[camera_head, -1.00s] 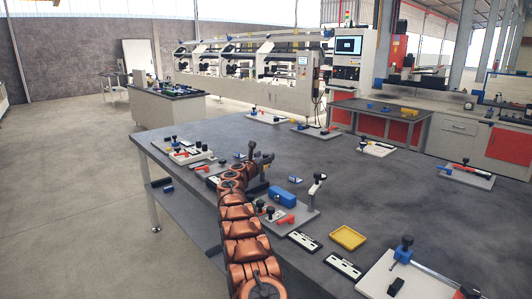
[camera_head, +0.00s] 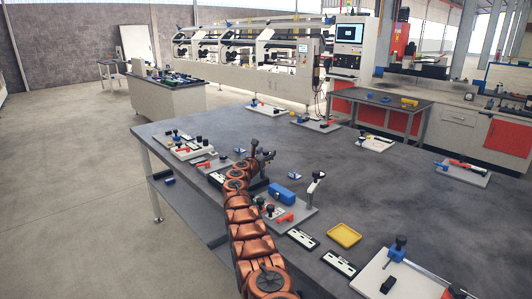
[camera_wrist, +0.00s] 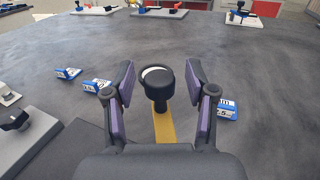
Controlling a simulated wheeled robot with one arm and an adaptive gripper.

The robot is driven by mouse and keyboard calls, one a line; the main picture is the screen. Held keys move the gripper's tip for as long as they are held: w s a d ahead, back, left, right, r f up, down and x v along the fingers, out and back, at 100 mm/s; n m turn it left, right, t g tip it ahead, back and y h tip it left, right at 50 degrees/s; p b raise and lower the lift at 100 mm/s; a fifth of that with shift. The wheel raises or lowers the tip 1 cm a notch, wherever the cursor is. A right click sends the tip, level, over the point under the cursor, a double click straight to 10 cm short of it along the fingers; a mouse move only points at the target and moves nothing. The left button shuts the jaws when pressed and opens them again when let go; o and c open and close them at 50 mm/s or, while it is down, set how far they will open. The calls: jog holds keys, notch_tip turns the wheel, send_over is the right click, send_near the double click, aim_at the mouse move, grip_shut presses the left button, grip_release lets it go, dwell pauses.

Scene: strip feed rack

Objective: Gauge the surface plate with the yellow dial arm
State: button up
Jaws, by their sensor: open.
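The yellow dial arm shows in the wrist view as a yellow strip (camera_wrist: 164,126) with an upright black round knob (camera_wrist: 160,92) with a pale top. My gripper (camera_wrist: 160,76) is open, with one finger on each side of the knob and a visible gap on both sides. The lower part of the strip is hidden behind my gripper body. In the head view my gripper (camera_head: 263,155) is over the left part of the dark table, and the dial arm cannot be made out there. I cannot tell the surface plate apart from the dark grey surface with certainty.
Small blue-and-white blocks (camera_wrist: 228,108) lie beside my right finger and left of my left finger (camera_wrist: 95,85). A board with a black knob (camera_wrist: 15,122) is at lower left. A blue block (camera_head: 282,195) and a yellow tray (camera_head: 344,236) lie nearer. The table's right middle is clear.

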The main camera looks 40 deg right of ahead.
grip_shut()
dwell(0.4)
